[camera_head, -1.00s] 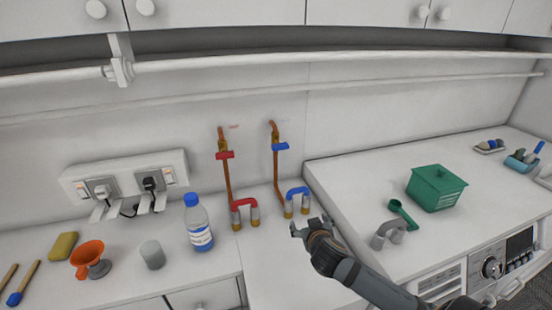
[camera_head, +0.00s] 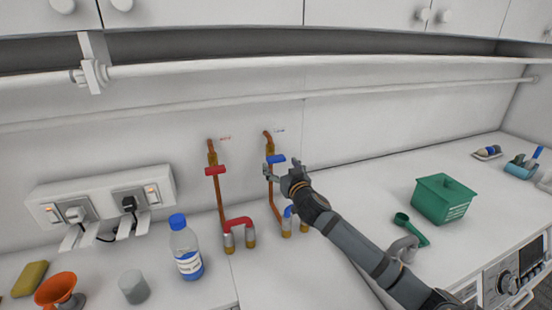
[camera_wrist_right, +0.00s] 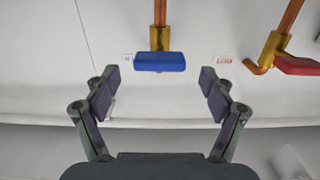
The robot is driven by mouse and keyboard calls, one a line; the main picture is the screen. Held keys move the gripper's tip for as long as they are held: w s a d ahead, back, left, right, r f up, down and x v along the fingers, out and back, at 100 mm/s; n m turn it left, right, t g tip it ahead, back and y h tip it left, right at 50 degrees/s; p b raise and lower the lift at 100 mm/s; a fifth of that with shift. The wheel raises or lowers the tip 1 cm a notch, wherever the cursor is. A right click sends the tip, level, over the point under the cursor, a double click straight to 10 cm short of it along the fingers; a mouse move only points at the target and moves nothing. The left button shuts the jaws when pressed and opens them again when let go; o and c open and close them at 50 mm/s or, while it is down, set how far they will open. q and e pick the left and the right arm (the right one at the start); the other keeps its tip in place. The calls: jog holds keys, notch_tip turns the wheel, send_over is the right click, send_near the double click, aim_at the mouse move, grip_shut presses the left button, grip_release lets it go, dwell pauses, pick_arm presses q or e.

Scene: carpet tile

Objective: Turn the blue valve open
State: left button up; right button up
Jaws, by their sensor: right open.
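The blue valve handle (camera_head: 275,159) sits on a copper pipe on the back wall in the head view. In the right wrist view the blue handle (camera_wrist_right: 160,62) lies crosswise below its brass body, just beyond and between the fingertips. My right gripper (camera_head: 278,173) is open and close to the blue handle, slightly below it in the head view. In the wrist view its two fingers (camera_wrist_right: 161,80) stand apart on either side of the handle, with no contact visible. My left gripper is not in view.
A red valve handle (camera_head: 215,171) is on the pipe to the left. Red pipe bend (camera_head: 238,222), bottle (camera_head: 185,250), grey cup (camera_head: 134,287) and orange funnel (camera_head: 58,288) stand on the counter. A green box (camera_head: 444,199) and green scoop (camera_head: 412,229) lie right of my arm.

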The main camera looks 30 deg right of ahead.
aim_at(278, 160)
jog(key=x, duration=0.1)
jog(key=p+x, duration=0.1)
jog(key=x, duration=0.1)
jog(key=shift+w+r, duration=0.3)
jog(key=shift+w+d+f, duration=0.15)
jog(key=shift+w+f, duration=0.05)
jog(key=shift+w, duration=0.2)
jog(key=shift+s, duration=0.1)
jog(key=c, duration=1.2)
